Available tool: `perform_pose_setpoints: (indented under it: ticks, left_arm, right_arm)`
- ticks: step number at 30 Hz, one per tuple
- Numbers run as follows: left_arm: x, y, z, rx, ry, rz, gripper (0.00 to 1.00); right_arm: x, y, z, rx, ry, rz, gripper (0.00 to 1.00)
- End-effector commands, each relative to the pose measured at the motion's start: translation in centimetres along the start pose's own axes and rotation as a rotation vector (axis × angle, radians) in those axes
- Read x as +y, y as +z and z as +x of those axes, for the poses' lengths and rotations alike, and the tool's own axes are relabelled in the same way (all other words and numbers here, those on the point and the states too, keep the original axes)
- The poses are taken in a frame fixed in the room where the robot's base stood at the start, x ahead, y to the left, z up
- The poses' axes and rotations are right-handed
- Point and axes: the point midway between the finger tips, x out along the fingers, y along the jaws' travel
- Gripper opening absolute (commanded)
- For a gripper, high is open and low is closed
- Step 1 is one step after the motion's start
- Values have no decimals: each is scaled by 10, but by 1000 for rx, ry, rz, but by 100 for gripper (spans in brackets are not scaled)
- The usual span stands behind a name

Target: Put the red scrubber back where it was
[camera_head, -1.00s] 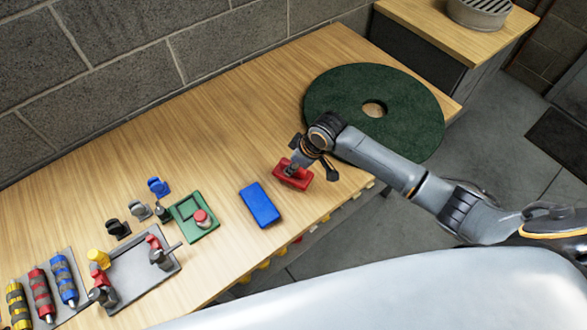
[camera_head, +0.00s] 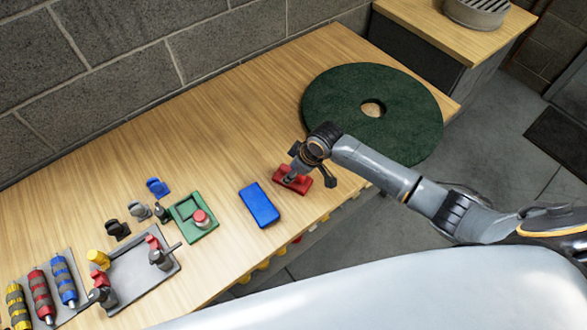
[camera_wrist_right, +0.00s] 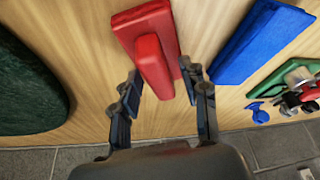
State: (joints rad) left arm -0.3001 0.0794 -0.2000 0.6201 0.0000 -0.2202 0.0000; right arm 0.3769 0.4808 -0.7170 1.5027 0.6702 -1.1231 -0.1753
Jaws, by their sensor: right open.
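The red scrubber (camera_head: 283,182) lies on the wooden bench near its front edge, to the right of the blue block. In the right wrist view the scrubber (camera_wrist_right: 130,22) shows a flat base with a raised bar-shaped handle. My right gripper (camera_head: 307,176) is at the scrubber. In the wrist view the right gripper (camera_wrist_right: 159,80) is open, with one finger on each side of the handle's near end. Gaps show beside the handle. My left gripper is not in view.
A blue block (camera_head: 259,205) lies left of the scrubber, and a large dark green round pad (camera_head: 410,105) lies to its right. A green holder (camera_head: 186,211), grey tray (camera_head: 130,283) and several small knobs and handles fill the left. The bench behind the scrubber is clear.

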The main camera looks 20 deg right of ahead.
Motion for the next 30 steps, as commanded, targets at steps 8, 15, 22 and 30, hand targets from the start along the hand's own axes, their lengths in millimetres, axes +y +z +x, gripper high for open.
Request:
perform_pose_setpoints:
  ticks: [8,15,22,30]
  left_arm:
    - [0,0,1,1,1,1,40]
    - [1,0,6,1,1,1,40]
    - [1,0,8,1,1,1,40]
    - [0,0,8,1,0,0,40]
  right_arm:
    - [1,-1,-30,3,3,-2,45]
    - [1,-1,-82,2,2,-2,45]
    - [1,-1,-115,1,1,-1,45]
    - [0,-1,-123,0,-1,1,45]
